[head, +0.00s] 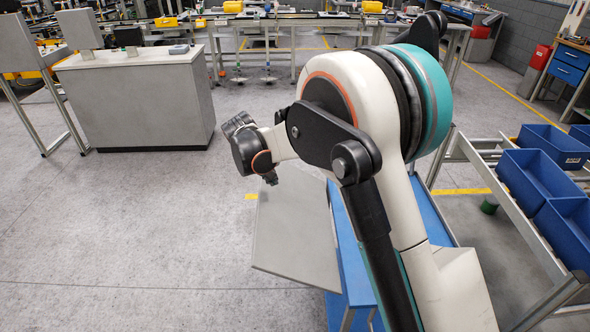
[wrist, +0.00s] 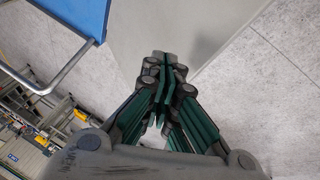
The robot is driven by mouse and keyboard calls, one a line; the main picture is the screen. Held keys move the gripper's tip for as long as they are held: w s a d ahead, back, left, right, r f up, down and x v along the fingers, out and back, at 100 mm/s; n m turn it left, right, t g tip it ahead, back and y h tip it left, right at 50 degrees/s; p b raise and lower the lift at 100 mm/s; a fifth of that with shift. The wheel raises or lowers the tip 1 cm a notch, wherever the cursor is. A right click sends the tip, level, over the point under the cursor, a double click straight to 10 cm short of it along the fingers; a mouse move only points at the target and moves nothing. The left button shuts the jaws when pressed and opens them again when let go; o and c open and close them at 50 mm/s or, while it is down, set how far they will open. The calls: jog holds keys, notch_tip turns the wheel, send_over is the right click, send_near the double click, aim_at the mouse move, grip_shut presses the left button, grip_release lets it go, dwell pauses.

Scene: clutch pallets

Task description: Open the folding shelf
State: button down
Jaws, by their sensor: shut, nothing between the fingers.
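The folding shelf is a flat grey panel (head: 295,235) at the left side of a blue cart (head: 352,262) in the head view. I cannot tell its exact tilt. In the wrist view the grey panel (wrist: 190,28) fills the upper middle, beside a blue surface (wrist: 82,14). My gripper (wrist: 165,62) is shut and empty, its fingertips overlapping the panel's lower part in the picture. I cannot tell whether they touch it. In the head view my gripper (head: 270,178) shows small at the panel's far end. My arm hides much of the cart.
A metal rail (wrist: 50,80) curves out beside the blue surface. A rack with blue bins (head: 540,178) stands close on the right. A grey counter (head: 140,98) stands at the back left. The floor left of the panel is clear.

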jog(key=a+f+h+b, duration=0.1)
jog(key=a+f+b, duration=0.3)
jog(key=f, duration=0.8)
jog(key=a+f+h+b, duration=0.2)
jog(key=a+f+b, duration=0.3)
jog(key=a+f, duration=0.3)
notch_tip(320, 180, down, 4)
jog(key=shift+r+n, duration=0.1)
jog(key=shift+n, duration=0.3)
jog(key=shift+s, duration=0.15)
jog(key=w+a+p+v, duration=0.1)
jog(key=p+v, duration=0.3)
jog(key=v, duration=0.8)
jog(key=shift+a+p, duration=0.4)
jog(key=shift+a, duration=0.35)
